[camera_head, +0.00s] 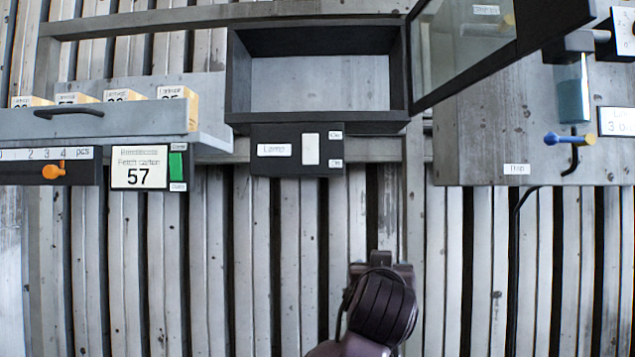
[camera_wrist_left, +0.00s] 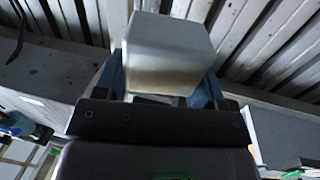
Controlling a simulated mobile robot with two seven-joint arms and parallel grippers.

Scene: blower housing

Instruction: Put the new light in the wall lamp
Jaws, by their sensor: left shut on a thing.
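The wall lamp (camera_head: 237,75) is a dark open-fronted box on the wall. Its inside is bare and pale grey. Its glazed door (camera_head: 462,45) stands open to the right. Below it is a dark panel labelled "Lamp" with a white switch plate (camera_head: 310,149). My left gripper (camera_wrist_left: 160,88) is shut on a plain white block (camera_wrist_left: 168,50), which appears to be the new light. In the head view my arm comes up at bottom centre, below and right of the lamp box; the block is hidden there. My right gripper is not in view.
At right a grey board (camera_head: 500,130) carries a blue-handled lever (camera_head: 567,139) and a hanging black cable (camera_head: 514,250). The slatted wall below the lamp is mostly clear.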

